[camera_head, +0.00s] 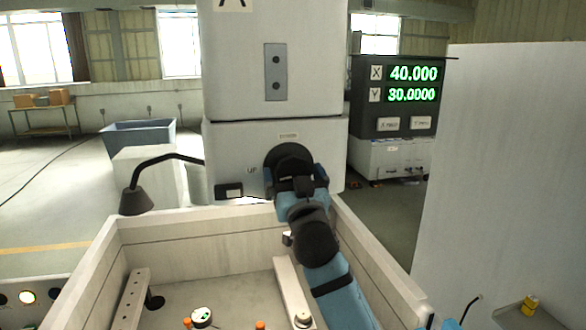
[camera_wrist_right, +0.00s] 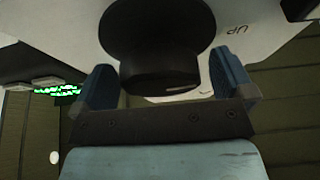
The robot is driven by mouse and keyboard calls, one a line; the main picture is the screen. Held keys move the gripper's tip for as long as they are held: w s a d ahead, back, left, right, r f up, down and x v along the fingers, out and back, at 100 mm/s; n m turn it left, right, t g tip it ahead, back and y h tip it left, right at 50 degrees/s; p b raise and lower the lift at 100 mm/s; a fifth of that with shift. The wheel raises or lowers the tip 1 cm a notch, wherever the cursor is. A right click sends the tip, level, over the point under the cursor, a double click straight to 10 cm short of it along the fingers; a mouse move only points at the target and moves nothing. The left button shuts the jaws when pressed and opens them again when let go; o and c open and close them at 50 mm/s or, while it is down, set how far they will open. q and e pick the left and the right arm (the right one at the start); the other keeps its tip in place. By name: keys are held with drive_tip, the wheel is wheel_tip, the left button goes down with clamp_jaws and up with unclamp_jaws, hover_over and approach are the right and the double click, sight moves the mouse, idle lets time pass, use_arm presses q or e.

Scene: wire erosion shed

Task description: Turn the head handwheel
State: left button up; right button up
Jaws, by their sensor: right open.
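The head handwheel (camera_head: 287,153) is a black disc on the front of the white machine head, right of an "UP" mark. My right gripper (camera_head: 294,178) is in front of it and hides its lower part. The open blue fingers of my right gripper (camera_wrist_right: 167,80) stand on either side of the hub, with gaps visible on both sides. My left gripper is not in view.
The work tank (camera_head: 168,235) lies below the head. A lamp (camera_head: 136,200) on a bent black arm hangs at left. A tall pale panel (camera_head: 510,170) stands at right.

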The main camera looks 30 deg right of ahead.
drive_tip(key=shift+w+d, duration=0.15)
drive_tip(key=shift+w, duration=0.15)
drive_tip(key=c, duration=0.9)
drive_tip(key=shift+f+m+h+b, duration=0.1)
drive_tip(key=shift+m+h+b, duration=0.3)
drive_tip(key=shift+m+b, duration=0.55)
drive_tip(key=shift+m+g+h+b, duration=0.3)
drive_tip(key=shift+m+b, duration=0.15)
drive_tip(key=shift+m, duration=0.2)
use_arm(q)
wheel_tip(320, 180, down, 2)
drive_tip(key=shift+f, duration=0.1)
use_arm(e)
drive_tip(key=shift+r, duration=0.2)
drive_tip(key=o, duration=0.9)
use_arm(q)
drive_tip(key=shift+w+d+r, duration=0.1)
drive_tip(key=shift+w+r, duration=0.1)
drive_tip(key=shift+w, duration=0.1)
use_arm(e)
drive_tip(key=shift+f, duration=0.1)
